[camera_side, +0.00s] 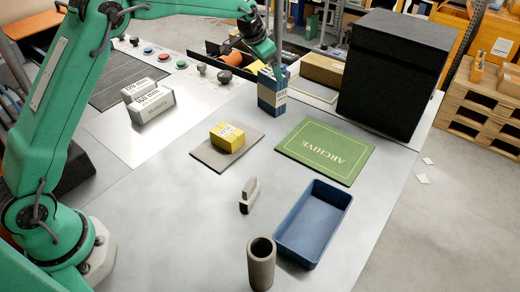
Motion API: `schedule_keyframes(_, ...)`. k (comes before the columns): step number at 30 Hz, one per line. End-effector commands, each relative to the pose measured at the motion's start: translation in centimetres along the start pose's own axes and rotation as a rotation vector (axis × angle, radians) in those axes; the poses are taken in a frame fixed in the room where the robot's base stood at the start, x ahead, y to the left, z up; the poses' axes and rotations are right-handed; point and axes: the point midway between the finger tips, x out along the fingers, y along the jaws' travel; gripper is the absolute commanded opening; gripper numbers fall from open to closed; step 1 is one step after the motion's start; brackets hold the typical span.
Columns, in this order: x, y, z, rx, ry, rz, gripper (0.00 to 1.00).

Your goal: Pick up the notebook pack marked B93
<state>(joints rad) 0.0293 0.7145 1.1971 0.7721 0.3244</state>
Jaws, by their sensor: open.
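A blue upright pack (271,98) with a pale label stands at the back middle of the table. Its marking is too small to read, so I cannot tell if it says B93. My gripper (268,66) is open at the top of this pack, pointing down. I cannot tell whether the fingers touch it. A yellow pack (228,138) with a white label lies on a brown-grey mat (207,158). Two grey-and-white packs (153,106) stand side by side at the left; I cannot read B93 on either.
A large black box (385,85) stands close to the right of the blue pack. A green ARCHIVE mat (325,151) lies flat in front of it. A cardboard box (322,70) is behind.

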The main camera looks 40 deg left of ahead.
Motion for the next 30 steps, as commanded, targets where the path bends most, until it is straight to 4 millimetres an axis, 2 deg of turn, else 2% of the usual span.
schedule_keyframes(9,2.2,0.0,0.0,-0.001,-0.001,0.000,1.00)
schedule_keyframes(20,3.0,0.0,0.0,-0.001,-0.002,0.000,1.00)
schedule_keyframes(30,6.1,0.0,-0.2,-0.001,-0.003,0.001,1.00)
